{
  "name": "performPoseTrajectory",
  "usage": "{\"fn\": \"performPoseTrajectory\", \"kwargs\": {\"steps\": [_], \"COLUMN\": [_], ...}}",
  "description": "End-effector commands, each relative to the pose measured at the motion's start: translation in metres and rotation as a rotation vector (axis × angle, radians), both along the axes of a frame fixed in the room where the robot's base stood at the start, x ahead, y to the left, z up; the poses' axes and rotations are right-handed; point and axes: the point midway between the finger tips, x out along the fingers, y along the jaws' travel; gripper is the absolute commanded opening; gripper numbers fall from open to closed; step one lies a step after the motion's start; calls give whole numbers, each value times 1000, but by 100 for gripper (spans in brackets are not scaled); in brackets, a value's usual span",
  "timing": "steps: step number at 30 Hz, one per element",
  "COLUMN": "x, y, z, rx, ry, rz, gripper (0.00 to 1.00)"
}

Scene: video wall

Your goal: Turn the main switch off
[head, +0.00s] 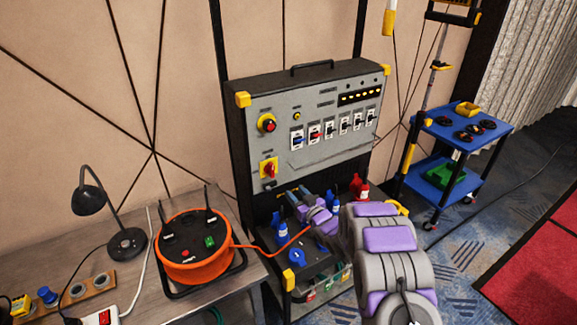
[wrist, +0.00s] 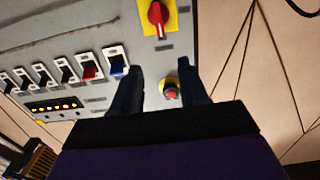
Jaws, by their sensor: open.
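The grey control panel (head: 318,120) stands upright in a black frame. Its main switch (head: 268,169), a red rotary knob on a yellow plate, is at the lower left. It also shows in the wrist view (wrist: 157,14) at the top, where the panel appears upside down and the knob points roughly along the picture's vertical. My gripper (wrist: 160,68) is open and empty, with its two dark fingers pointing at the panel, apart from the switch. In the head view my arm reaches in from the lower right, and its end is low in front of the panel.
A red button with a yellow collar (wrist: 170,90) shows between my fingers. A row of breakers (head: 333,131) is beside it on the panel. An orange cable reel (head: 190,262) and a black lamp (head: 88,200) stand on the left bench. A blue cart (head: 462,127) is at right.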

Motion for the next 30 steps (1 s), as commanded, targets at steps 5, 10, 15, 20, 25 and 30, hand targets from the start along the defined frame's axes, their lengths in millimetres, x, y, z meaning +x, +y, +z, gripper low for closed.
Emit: {"fn": "performPoseTrajectory", "kwargs": {"steps": [5,10,15,20,25,30], "x": [2,17,36,53,70,85], "y": [7,16,29,40,52,62], "z": [-1,-2,-3,-2,-3,-2], "rx": [16,18,16,15,16,15], "ry": [-15,-17,-15,-14,-12,-15], "rz": [15,15,14,13,14,14], "gripper": [44,44,44,44,44,44]}}
